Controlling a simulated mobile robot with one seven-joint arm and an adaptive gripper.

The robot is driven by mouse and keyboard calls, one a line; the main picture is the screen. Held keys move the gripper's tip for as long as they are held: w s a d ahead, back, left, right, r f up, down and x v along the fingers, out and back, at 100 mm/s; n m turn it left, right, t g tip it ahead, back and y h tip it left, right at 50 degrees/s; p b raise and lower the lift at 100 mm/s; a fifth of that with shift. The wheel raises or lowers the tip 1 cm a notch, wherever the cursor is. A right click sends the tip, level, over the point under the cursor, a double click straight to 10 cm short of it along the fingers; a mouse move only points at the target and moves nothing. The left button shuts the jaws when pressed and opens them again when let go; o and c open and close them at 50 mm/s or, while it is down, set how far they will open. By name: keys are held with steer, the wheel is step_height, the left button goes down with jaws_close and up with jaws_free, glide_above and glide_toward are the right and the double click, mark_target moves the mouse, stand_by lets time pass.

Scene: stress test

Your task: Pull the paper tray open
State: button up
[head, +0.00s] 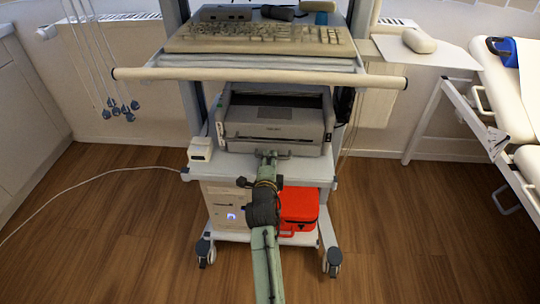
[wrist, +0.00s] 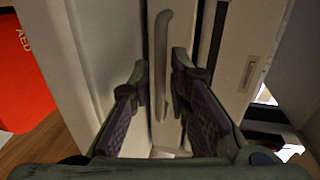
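The paper tray (wrist: 180,120) is the pale front panel of the grey printer (head: 272,118), which stands on the cart's middle shelf. A grey bar handle (wrist: 162,50) with a curved end runs along the tray front in the wrist view. My gripper (wrist: 160,75) is open, with one finger on each side of the handle. Gaps show between the handle and the fingertips, and I cannot tell whether either finger touches it. In the head view my gripper (head: 267,158) is at the printer's lower front and hides part of it. The tray appears closed.
A keyboard (head: 262,38) lies on the upper shelf, behind a long white bar (head: 260,76). A small white box (head: 201,149) sits left of the printer. A red AED bag (head: 299,207) is on the lower shelf. The wooden floor in front is clear.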

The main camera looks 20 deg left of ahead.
steer(key=shift+x, duration=0.9)
steer(key=shift+c, duration=0.2)
jaws_close()
